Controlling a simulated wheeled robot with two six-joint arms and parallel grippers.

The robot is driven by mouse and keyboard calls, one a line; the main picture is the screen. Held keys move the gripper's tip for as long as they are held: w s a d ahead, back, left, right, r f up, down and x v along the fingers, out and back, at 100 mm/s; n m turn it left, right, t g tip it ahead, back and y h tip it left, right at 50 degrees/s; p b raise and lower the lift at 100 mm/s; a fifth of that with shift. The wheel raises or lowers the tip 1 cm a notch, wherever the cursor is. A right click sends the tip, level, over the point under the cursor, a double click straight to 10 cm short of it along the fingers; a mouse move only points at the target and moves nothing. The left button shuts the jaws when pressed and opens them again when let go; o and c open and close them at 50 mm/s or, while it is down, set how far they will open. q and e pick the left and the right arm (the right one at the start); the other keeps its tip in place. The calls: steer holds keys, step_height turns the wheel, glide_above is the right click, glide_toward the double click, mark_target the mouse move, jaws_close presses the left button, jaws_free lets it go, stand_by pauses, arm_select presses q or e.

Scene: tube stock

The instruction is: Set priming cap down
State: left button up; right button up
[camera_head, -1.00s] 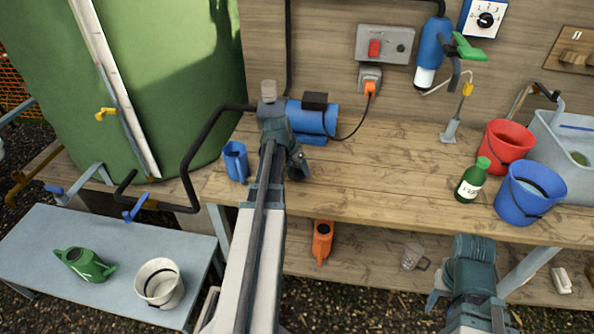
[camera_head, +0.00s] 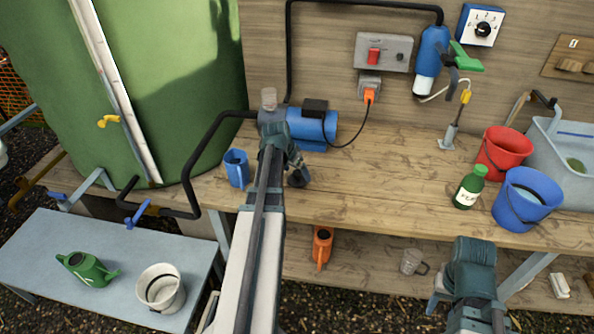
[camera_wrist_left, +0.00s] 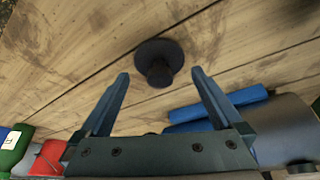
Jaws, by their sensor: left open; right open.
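The dark round priming cap (camera_wrist_left: 158,58), with a knob, rests on the wooden bench in the left wrist view. In the head view it shows as a dark shape (camera_head: 299,178) just beyond my left gripper (camera_head: 292,163). The open fingers of my left gripper (camera_wrist_left: 160,76) point at it, and nothing is clamped between them. The blue pump (camera_head: 312,127) stands behind the gripper, with a clear cup-like piece (camera_head: 268,98) on its grey head. My right gripper (camera_head: 462,290) is open and empty, low at the front right; its fingers are mostly hidden.
A blue jug (camera_head: 237,168) stands left of my left gripper. A green bottle (camera_head: 469,187), a red bucket (camera_head: 503,153) and a blue bucket (camera_head: 527,199) stand at the bench's right. The middle of the bench (camera_head: 385,170) is clear.

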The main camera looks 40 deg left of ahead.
arm_select(q)
steer(key=p+v, duration=0.8)
steer(key=v, duration=0.2)
steer(key=shift+s, duration=0.1)
steer(key=w+d+m+g, duration=0.1)
steer(key=w+d+m, duration=0.1)
steer(key=d, duration=1.4)
steer(key=s+d+g, duration=0.1)
steer(key=s+d, duration=0.3)
steer(key=d, duration=0.5)
steer(key=s+d+f+m+g, duration=0.1)
steer(key=s+d, duration=0.3)
steer(key=d, duration=0.5)
steer(key=s+d+m+g+y, duration=0.1)
steer(key=s+d, duration=0.3)
steer(key=d, duration=0.5)
steer(key=shift+d+f+g, duration=0.15)
steer(key=shift+f+g, duration=0.1)
steer(key=shift+g, duration=0.15)
steer(key=shift+s+f, duration=0.1)
steer(key=shift+s, duration=0.05)
